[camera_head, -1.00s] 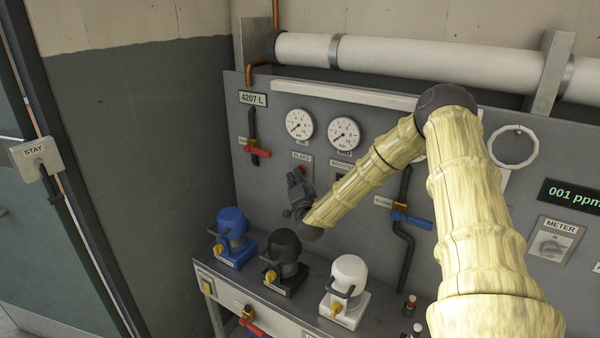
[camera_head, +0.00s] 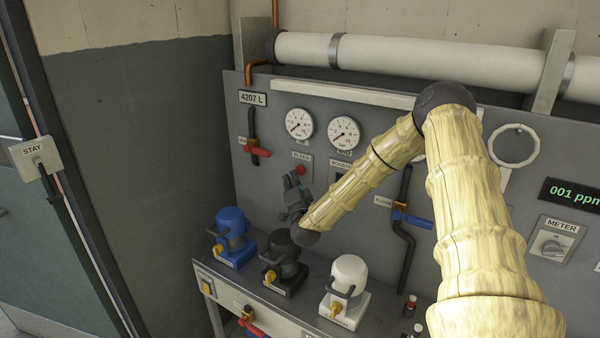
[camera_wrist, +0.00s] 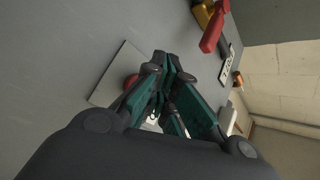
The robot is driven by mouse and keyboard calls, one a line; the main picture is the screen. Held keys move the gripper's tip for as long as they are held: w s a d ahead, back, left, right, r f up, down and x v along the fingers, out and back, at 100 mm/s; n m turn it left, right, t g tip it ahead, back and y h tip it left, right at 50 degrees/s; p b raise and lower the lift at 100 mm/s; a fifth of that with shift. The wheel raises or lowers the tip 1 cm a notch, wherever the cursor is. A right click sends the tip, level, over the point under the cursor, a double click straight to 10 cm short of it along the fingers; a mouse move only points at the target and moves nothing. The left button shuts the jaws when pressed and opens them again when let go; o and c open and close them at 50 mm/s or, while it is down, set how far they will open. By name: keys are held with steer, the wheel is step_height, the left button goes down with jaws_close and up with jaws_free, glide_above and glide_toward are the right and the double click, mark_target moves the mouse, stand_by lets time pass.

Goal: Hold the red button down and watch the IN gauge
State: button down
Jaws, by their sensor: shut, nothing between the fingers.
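The red button (camera_head: 301,170) sits on the BLEED plate (camera_head: 303,157) on the grey panel, below two round white gauges. My gripper (camera_head: 289,181) is shut and empty, just left of and below the button in the head view. In the wrist view the button (camera_wrist: 131,82) shows partly behind the fingers of my gripper (camera_wrist: 162,75). I cannot tell whether the fingertips touch it. The left gauge (camera_head: 299,124) and right gauge (camera_head: 344,132) both have needles toward the lower left. Their small labels are too blurred to read surely.
Blue (camera_head: 232,228), black (camera_head: 284,246) and white (camera_head: 349,272) domed units stand on the shelf below my gripper. A red-handled valve (camera_head: 257,151) is left of the gauges; a blue-handled valve (camera_head: 411,219) is to the right. A display (camera_head: 572,195) reads 001 ppm.

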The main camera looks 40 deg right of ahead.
steer(key=a, duration=0.1)
steer(key=s+a, duration=0.1)
steer(key=a, duration=0.1)
steer(key=a+b, duration=0.1)
steer(key=shift+s+a, duration=0.15)
steer(key=shift+s, duration=0.25)
stand_by(0.4)
